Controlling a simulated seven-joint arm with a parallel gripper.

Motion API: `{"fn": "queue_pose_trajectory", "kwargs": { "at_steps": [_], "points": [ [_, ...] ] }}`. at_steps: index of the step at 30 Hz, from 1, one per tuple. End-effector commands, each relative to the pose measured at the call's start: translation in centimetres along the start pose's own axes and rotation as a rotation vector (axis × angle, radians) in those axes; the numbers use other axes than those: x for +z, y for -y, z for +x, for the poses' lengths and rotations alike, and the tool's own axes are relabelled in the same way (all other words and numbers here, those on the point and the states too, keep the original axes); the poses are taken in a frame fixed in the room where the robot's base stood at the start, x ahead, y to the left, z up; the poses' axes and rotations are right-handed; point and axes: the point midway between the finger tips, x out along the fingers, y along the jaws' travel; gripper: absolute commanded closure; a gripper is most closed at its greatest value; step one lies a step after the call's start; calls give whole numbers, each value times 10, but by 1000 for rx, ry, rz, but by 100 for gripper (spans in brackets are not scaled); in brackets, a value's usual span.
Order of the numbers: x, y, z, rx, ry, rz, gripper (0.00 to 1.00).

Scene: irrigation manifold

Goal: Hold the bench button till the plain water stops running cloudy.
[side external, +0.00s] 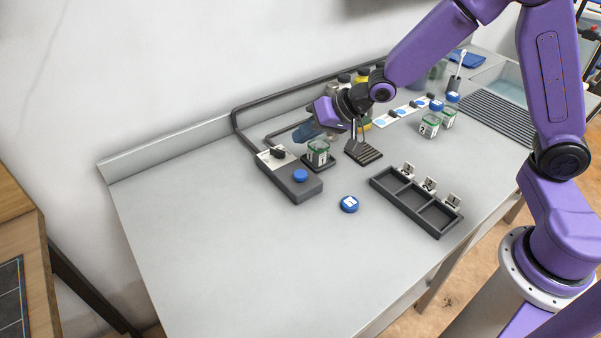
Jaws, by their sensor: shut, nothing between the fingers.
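The bench button is a round blue button (300,175) on the front end of a dark grey box (304,191). A pale plate with a black knob (278,154) sits on the box's back end. A small clear jar with a green rim and white label (319,153) stands on a dark pad beside the box. My gripper (307,131) is shut and empty, above and behind the jar and apart from the button. A bluish part shows at its end, too small to make out well. I cannot tell whether water is running or how clear it is.
A dark ribbed block (364,153) stands behind. Lidded jars (430,125) and bottles stand farther back. The bench's left front is clear.

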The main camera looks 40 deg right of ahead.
Motion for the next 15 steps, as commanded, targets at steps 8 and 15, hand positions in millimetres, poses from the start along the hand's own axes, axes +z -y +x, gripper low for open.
{"fn": "queue_pose_trajectory", "kwargs": {
  "at_steps": [8,15],
  "points": [
    [19,-19,25,4,1,0,100],
    [31,-32,43,2,0,-2,100]
  ]
}}
